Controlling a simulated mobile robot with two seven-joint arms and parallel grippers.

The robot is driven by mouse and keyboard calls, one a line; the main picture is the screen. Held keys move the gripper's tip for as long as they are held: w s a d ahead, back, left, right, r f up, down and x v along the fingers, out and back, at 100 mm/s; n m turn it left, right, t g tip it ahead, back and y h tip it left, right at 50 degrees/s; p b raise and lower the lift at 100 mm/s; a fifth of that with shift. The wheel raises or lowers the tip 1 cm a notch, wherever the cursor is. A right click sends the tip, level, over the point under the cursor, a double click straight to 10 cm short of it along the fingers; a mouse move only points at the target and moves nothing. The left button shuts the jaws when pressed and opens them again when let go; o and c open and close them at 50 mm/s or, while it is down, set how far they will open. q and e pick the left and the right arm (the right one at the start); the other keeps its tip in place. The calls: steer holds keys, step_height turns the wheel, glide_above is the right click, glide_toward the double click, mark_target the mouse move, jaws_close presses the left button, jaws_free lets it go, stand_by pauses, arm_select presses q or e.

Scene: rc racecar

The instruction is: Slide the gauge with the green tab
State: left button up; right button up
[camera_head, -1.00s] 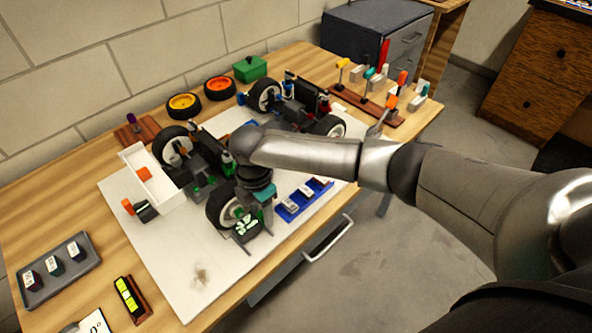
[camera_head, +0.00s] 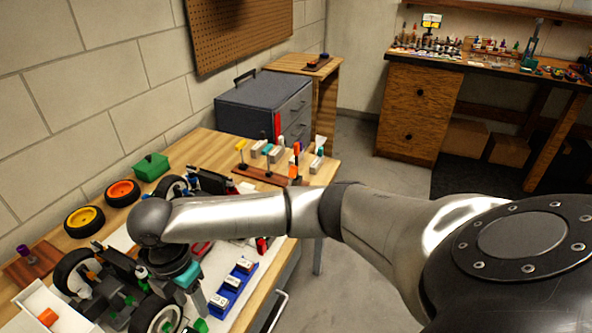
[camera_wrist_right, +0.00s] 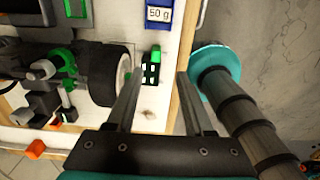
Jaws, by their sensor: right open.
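A small black piece with a green top (camera_wrist_right: 151,66) lies on the white mat just ahead of my right gripper (camera_wrist_right: 158,75) in the right wrist view. It looks like the gauge with the green tab, but I cannot be sure. The right gripper is open, with the piece showing between the lines of its fingertips; I see no contact. In the head view my right gripper (camera_head: 203,303) points down by the car's front wheel (camera_head: 156,316), and a bit of green (camera_head: 201,325) shows just below it. My left gripper is not in view.
The blue tray of weights (camera_head: 234,288) stands close by the right gripper; a 50 g weight (camera_wrist_right: 159,14) shows in the wrist view. The car's tyre (camera_wrist_right: 103,74) is close left of the fingers. A brown rack (camera_head: 262,175) of coloured-tip pieces stands farther back.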

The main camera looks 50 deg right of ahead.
step_height(320, 180, up, 6)
steer(key=p, duration=0.1)
steer(key=s+a+f+m+t+y, duration=0.35)
steer(key=s+a+f+m, duration=0.25)
steer(key=s+a+m, duration=0.25)
steer(key=s+d+f+m+h, duration=0.1)
steer(key=s+d+f+m, duration=0.2)
steer(key=f, duration=0.6)
steer(key=s+d+f+m+g+h, duration=0.1)
steer(key=s+d+f+m, duration=0.3)
steer(key=f, duration=0.5)
steer(key=s+d+f+m+h, duration=0.1)
steer(key=s+d+f+m, duration=0.3)
steer(key=f, duration=0.6)
steer(key=s+d, duration=0.2)
steer(key=shift+s+d, duration=0.25)
steer(key=shift+d, duration=0.1)
